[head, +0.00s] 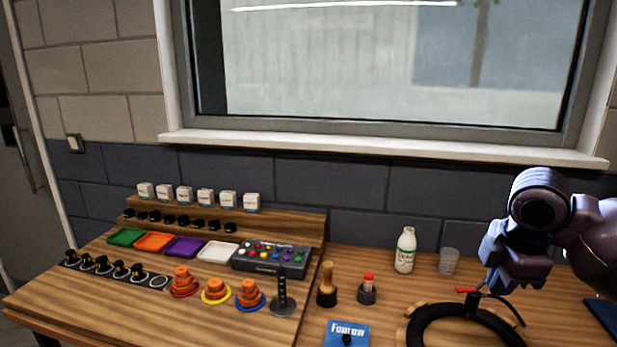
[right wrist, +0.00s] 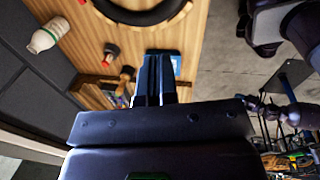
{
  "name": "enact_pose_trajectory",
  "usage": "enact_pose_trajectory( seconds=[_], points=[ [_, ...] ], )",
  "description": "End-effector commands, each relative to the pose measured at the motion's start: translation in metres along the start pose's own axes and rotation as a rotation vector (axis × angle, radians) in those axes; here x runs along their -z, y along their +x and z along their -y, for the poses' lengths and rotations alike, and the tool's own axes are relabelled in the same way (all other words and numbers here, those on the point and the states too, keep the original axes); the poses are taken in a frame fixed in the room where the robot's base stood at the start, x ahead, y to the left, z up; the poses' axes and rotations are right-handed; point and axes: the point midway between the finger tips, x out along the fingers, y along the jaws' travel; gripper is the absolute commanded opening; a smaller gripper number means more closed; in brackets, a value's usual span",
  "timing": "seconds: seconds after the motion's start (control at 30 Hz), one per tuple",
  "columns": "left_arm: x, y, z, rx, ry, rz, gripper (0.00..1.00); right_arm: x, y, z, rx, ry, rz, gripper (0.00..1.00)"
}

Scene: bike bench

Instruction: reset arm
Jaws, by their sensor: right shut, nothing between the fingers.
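My right arm comes in from the right in the head view, and its gripper (head: 478,291) hangs above the right end of the wooden bench (head: 225,330). In the right wrist view the two fingers of this gripper (right wrist: 153,80) lie together, shut with nothing between them. In the head view a black ring (head: 465,337) lies on the bench below it, cut off by the lower edge. A small red piece and a thin dark cable show by the fingertips; I cannot tell whether they touch. My left gripper is not in view.
A white bottle (head: 405,250) and a clear cup (head: 448,262) stand left of my right gripper. A brush (head: 327,285), a red-topped item (head: 367,289) and a blue booklet (head: 346,334) are nearby. Coloured trays, a button panel (head: 270,256) and orange stacks fill the left side.

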Motion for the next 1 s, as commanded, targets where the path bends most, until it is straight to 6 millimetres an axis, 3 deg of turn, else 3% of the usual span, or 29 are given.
enact_pose_trajectory(
  seconds=[0.03,0.1,0.4,0.7,1.0],
  points=[
    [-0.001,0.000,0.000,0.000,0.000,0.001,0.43,0.008,0.023,0.011,0.010,0.022,-0.020,0.00],
    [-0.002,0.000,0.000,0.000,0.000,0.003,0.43,0.017,0.051,0.025,0.008,0.067,-0.046,0.00],
    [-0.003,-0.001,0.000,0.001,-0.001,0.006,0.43,0.047,0.140,0.098,-0.008,0.337,-0.153,0.00],
    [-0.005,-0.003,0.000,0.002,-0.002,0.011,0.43,0.059,0.189,0.176,-0.032,0.716,-0.213,0.00],
    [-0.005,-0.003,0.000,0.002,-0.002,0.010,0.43,0.046,0.205,0.239,-0.081,1.091,-0.176,0.00]
  ],
)
